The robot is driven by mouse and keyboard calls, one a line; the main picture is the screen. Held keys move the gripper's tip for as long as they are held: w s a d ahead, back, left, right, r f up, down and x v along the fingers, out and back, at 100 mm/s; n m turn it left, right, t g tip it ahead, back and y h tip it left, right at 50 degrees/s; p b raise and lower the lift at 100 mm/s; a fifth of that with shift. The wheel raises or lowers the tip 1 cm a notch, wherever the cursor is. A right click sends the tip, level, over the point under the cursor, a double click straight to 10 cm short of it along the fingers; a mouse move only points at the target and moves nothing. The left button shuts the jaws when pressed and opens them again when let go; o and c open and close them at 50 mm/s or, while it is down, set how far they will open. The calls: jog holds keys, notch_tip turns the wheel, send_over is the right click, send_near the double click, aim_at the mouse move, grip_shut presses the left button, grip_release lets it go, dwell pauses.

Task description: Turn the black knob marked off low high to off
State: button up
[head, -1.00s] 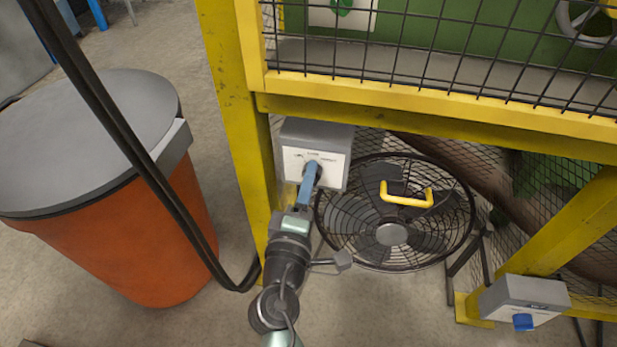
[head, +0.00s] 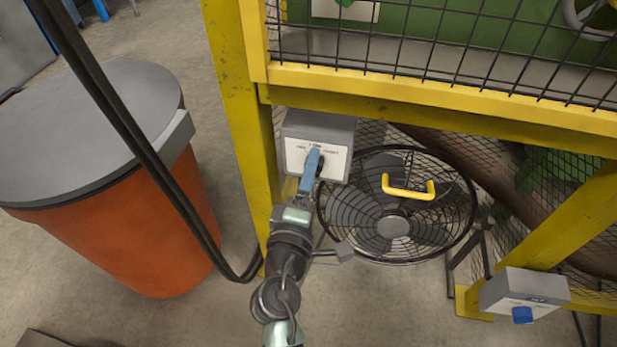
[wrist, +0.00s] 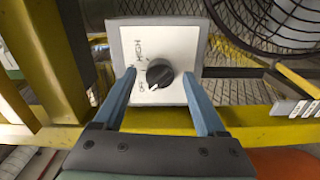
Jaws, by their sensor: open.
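The black knob (wrist: 160,74) sits on the white plate (wrist: 128,42) of a grey box, which also shows in the head view (head: 330,124). A small pale mark shows at the knob's lower left edge in the wrist view. "HIGH" is legible on the plate; the smaller lettering near the knob is hard to read. My gripper (wrist: 160,80) is open, with one blue finger on each side of the knob. I cannot tell whether either finger touches it. In the head view my gripper (head: 314,152) reaches the plate and hides most of the knob.
The box hangs beside a yellow post (head: 240,130). A round black fan (head: 394,227) with a yellow handle (head: 407,190) stands to the right. A second grey box with a blue knob (head: 523,315) is at lower right. An orange bin (head: 130,235) stands left.

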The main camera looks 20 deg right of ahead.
jog(key=p+v, duration=0.2)
jog(key=v, duration=1.1)
